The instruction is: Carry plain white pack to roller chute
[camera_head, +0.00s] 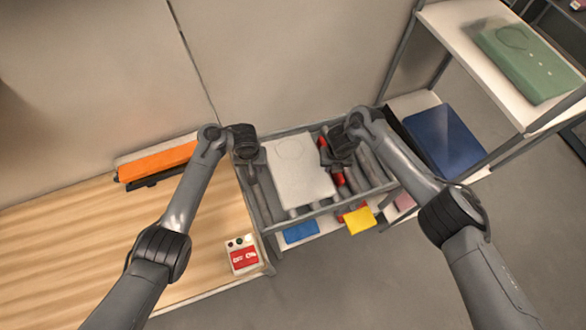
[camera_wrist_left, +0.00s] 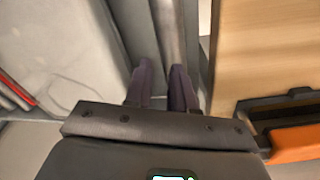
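The plain white pack (camera_head: 303,172) lies flat on the rollers of the roller chute (camera_head: 268,238), between my two grippers. In the left wrist view the pack (camera_wrist_left: 65,45) shows at the left, beside the fingers and not between them. My left gripper (camera_head: 252,160) is at the pack's left edge, over the chute's left side. Its fingers (camera_wrist_left: 162,85) are a little apart with only the rollers showing between them. My right gripper (camera_head: 341,160) is just right of the pack, over the rollers. Its fingertips are too dark and small to read.
A wooden table (camera_head: 70,230) at the left carries an orange item (camera_head: 158,162) and a red-and-white switch box (camera_head: 242,254). A shelf at the right holds a green pack (camera_head: 525,60) and a blue pack (camera_head: 445,138). A yellow tag (camera_head: 360,221) and a blue tag (camera_head: 300,232) are at the chute's front.

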